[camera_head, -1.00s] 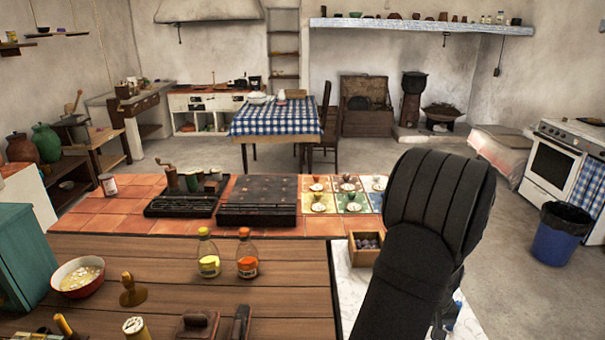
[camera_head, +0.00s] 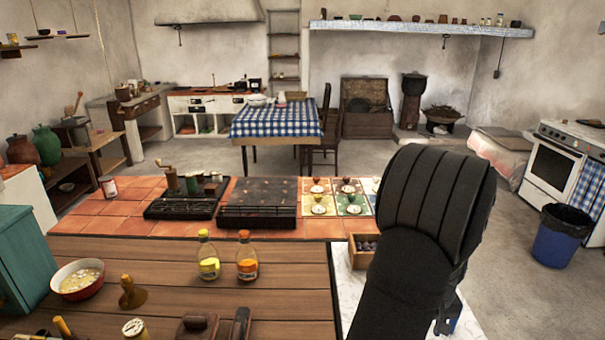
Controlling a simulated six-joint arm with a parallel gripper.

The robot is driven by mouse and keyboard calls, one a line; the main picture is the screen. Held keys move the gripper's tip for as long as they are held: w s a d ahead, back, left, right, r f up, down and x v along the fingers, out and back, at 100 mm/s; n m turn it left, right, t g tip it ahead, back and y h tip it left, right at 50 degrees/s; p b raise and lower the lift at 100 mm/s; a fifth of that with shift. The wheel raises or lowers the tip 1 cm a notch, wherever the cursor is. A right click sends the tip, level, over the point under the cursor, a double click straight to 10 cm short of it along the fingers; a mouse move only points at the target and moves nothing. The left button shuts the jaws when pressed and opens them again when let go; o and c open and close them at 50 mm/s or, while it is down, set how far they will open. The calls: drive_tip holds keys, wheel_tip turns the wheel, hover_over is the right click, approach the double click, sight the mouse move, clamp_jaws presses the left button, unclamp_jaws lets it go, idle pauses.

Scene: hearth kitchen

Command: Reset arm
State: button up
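My black arm rises from the bottom right of the head view and bends over the right end of the counter. My gripper (camera_head: 445,322) is mostly hidden behind the arm. Only a small dark part of it shows low at the right, above the white marble surface (camera_head: 347,285). I cannot see its fingers well enough to tell whether it is open or shut. A small blue patch shows beside it; I cannot tell what it is.
A wooden box (camera_head: 361,250) of dark items stands close left of my arm. Yellow (camera_head: 208,262) and orange (camera_head: 247,262) bottles stand on the wooden counter (camera_head: 290,290). Cups on coloured tiles (camera_head: 320,206) lie behind. A bowl (camera_head: 78,280) is at left.

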wheel_tip(320, 180, up, 6)
wheel_tip(320, 180, down, 11)
drive_tip(key=shift+f, duration=0.2)
drive_tip(key=shift+r, duration=0.15)
drive_tip(key=r, duration=0.2)
drive_tip(key=s+r, duration=0.1)
drive_tip(key=r, duration=0.1)
drive_tip(key=shift+d+r, duration=0.15)
drive_tip(key=shift+d, duration=0.05)
drive_tip(key=s+d+r, duration=0.4)
drive_tip(key=s+r, duration=0.3)
drive_tip(key=s, duration=0.3)
drive_tip(key=w+a+n, duration=0.9)
drive_tip(key=w+a, duration=0.6)
drive_tip(key=w, duration=0.3)
drive_tip(key=w+a+n, duration=0.3)
drive_tip(key=a+n, duration=0.1)
drive_tip(key=a, duration=0.6)
drive_tip(key=w+a+n, duration=0.4)
drive_tip(key=a, duration=0.5)
drive_tip(key=shift+w+a+f, duration=0.25)
drive_tip(key=shift+a+f, duration=0.05)
drive_tip(key=shift+a, duration=0.1)
